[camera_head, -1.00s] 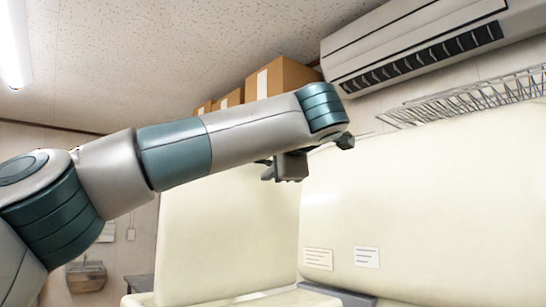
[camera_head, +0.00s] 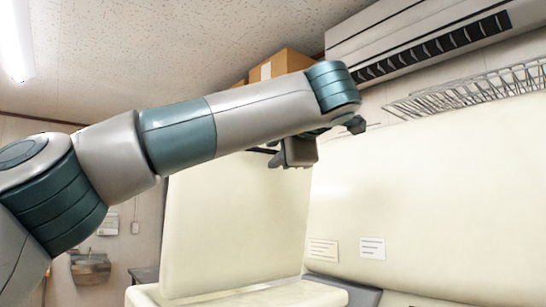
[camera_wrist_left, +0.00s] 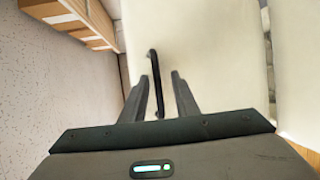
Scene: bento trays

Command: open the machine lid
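The machine lid (camera_head: 235,225) is a large cream panel standing raised and nearly upright above the machine's pale rim (camera_head: 240,297). My left gripper (camera_head: 274,157) is at the lid's upper part, in front of its top edge. In the left wrist view, the lid (camera_wrist_left: 215,60) fills the middle behind the fingers. A thin black bar handle (camera_wrist_left: 154,72) runs between the two fingers of the left gripper (camera_wrist_left: 160,78), closer to the left finger. The fingers are apart, with a gap to the right of the handle. My right gripper is not in view.
Another large cream panel (camera_head: 430,200) with two white labels stands at right. Cardboard boxes (camera_head: 285,64) sit high behind the lid. An air conditioner (camera_head: 420,45) and a wire rack (camera_head: 470,92) are on the wall.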

